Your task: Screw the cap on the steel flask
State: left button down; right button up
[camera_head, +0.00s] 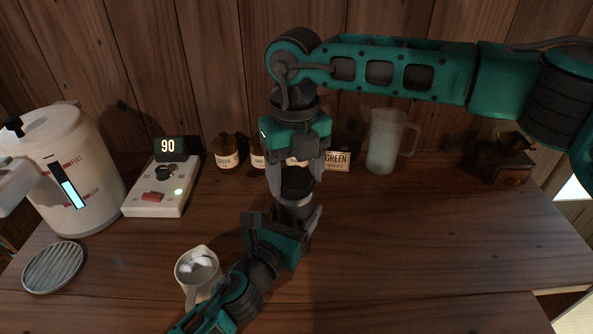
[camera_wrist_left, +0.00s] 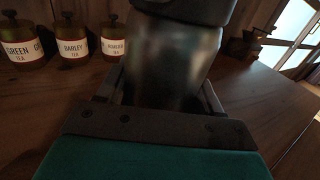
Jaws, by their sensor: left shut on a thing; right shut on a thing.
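The steel flask (camera_wrist_left: 170,65) fills the middle of the left wrist view, upright between the fingers of my left gripper (camera_wrist_left: 165,95). In the head view only a small part of the flask (camera_head: 290,215) shows, and my left gripper (camera_head: 285,228) is shut on it from the front. The black cap (camera_head: 297,182) sits at the top of the flask. My right gripper (camera_head: 297,172) reaches down from above and is shut on the cap. The cap's dark lower edge also shows in the left wrist view (camera_wrist_left: 190,10). Whether its thread has caught cannot be seen.
A white mug (camera_head: 184,272) stands left of my left gripper. A white water boiler (camera_head: 95,165), a control box reading 90 (camera_head: 150,205) and a round slatted plate (camera_head: 53,267) are at left. Tea jars (camera_head: 227,150) and a frosted jug (camera_head: 382,145) stand behind.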

jog(key=m, duration=0.3)
jog(key=shift+a+m, duration=0.1)
jog(key=shift+m, duration=0.3)
jog(key=m, duration=0.3)
jog(key=shift+a+m, duration=0.1)
jog(key=shift+m, duration=0.3)
jog(key=m, duration=0.5)
jog(key=shift+a+m, duration=0.1)
jog(key=shift+m, duration=0.2)
jog(key=m, duration=0.5)
jog(key=shift+w+a+m, duration=0.1)
jog(key=shift+w+m, duration=0.05)
jog(key=shift+m, duration=0.15)
jog(key=m, duration=0.6)
jog(key=shift+w+m, duration=0.15)
jog(key=shift+m, duration=0.15)
jog(key=o, duration=1)
